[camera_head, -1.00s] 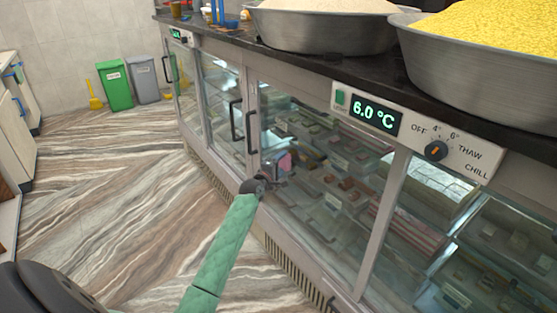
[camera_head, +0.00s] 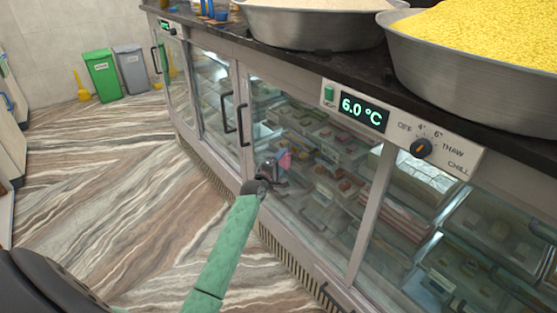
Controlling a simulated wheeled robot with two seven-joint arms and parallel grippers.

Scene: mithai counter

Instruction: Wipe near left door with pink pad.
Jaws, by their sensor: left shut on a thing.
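The pink pad (camera_head: 285,160) is a small patch at the end of my left gripper (camera_head: 274,172). My left gripper is shut on it and holds it up at the glass door (camera_head: 318,212) of the counter, below and left of the temperature display. Whether the pad touches the glass cannot be told. The door is framed in grey, with a dark vertical handle (camera_head: 240,122) at its left edge. Trays of sweets show behind the glass. My right gripper is not in view.
Two wide metal bowls stand on the dark countertop, one with pale grain (camera_head: 310,22) and one with yellow grain (camera_head: 480,70). A control panel (camera_head: 400,128) reads 6.0 °C. Green (camera_head: 104,76) and grey (camera_head: 131,70) bins stand at the back left. The striped floor is clear.

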